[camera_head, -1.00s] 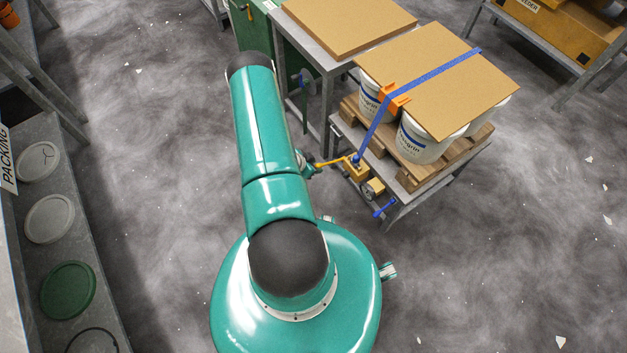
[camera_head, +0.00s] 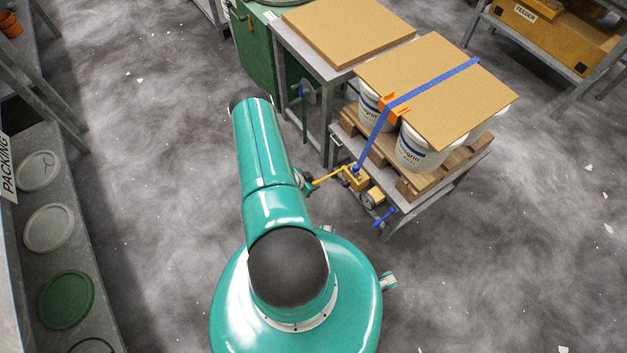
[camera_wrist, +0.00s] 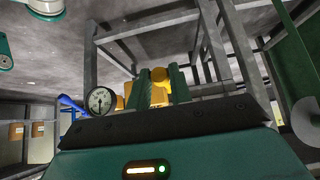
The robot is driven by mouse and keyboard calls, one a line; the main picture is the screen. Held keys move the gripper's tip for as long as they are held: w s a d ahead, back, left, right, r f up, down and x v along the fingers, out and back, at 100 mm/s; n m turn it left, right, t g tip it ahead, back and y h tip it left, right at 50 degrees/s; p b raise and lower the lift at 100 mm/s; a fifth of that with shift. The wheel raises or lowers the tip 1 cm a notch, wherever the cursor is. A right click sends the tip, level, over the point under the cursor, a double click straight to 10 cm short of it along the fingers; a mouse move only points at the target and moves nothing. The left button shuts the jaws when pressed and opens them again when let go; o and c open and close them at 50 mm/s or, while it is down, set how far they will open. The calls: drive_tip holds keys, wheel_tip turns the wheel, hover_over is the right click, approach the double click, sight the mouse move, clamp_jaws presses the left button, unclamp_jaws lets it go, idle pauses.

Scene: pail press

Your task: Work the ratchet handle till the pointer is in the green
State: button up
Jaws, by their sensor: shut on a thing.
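The yellow ratchet handle (camera_head: 328,175) sticks out to the left from the ratchet body (camera_head: 356,181) at the near edge of the pallet stand. My gripper (camera_wrist: 160,88) is shut on the handle, whose yellow end (camera_wrist: 159,75) shows between the two green fingers. In the head view my gripper (camera_head: 305,184) is mostly hidden by my arm. The round gauge (camera_wrist: 99,100) has a white face and a dark pointer that looks roughly upright; I cannot make out a green band. The blue strap (camera_head: 435,80) runs from the ratchet up over the board.
A brown board (camera_head: 440,75) lies on white pails (camera_head: 421,153) on a wooden pallet (camera_head: 447,176). A table with another board (camera_head: 347,30) stands behind.

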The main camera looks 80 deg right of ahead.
drive_tip(key=shift+w+a+f, duration=0.15)
drive_tip(key=shift+f, duration=0.1)
drive_tip(key=f, duration=0.5)
drive_tip(key=shift+s+d+f, duration=0.25)
drive_tip(key=shift+d+f, duration=0.05)
drive_tip(key=shift+f, duration=0.05)
wheel_tip(320, 180, up, 6)
drive_tip(key=shift+w+a, duration=0.15)
drive_tip(key=shift+w, duration=0.05)
idle(0.4)
drive_tip(key=shift+s+d+r, duration=0.2)
drive_tip(key=shift+r, duration=0.7)
drive_tip(key=shift+s+d+r, duration=0.15)
drive_tip(key=shift+d+r, duration=0.1)
drive_tip(key=shift+r, duration=0.7)
drive_tip(key=shift+s+d+r, duration=0.2)
drive_tip(key=shift+r, duration=0.7)
drive_tip(key=o, duration=0.9)
